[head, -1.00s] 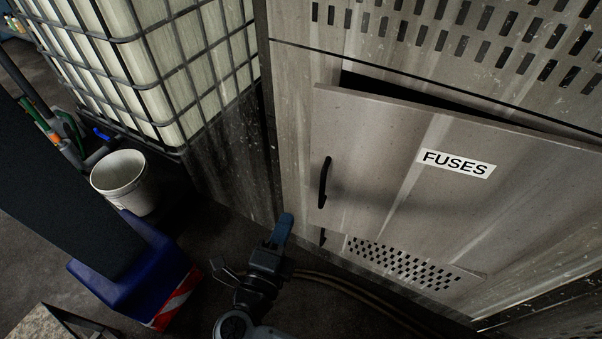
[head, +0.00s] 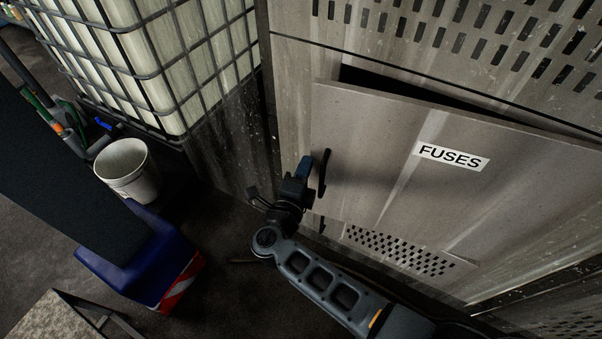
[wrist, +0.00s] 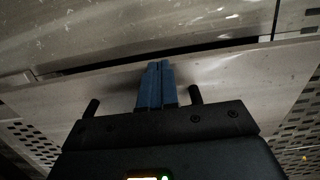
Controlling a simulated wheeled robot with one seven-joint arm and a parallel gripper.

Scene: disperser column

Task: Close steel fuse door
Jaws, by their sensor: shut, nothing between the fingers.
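The steel fuse door (head: 385,140) with the "FUSES" label (head: 452,155) stands slightly ajar in the cabinet front, with a dark gap along its top edge. Its black handle (head: 323,173) is on the left side of the door. My gripper (head: 305,163) is shut and empty, with blue fingers just left of the handle in the head view. In the wrist view my fingers (wrist: 158,85) point toward the door (wrist: 230,72), and dark posts show on both sides of them. I cannot tell whether the fingertips touch the door.
The cabinet (head: 420,45) has slotted vents above the door. A caged white tank (head: 165,60) stands to the left. A white bucket (head: 127,170) and a blue box with red-white stripes (head: 150,265) are on the floor at left. Floor in front of the cabinet is partly clear.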

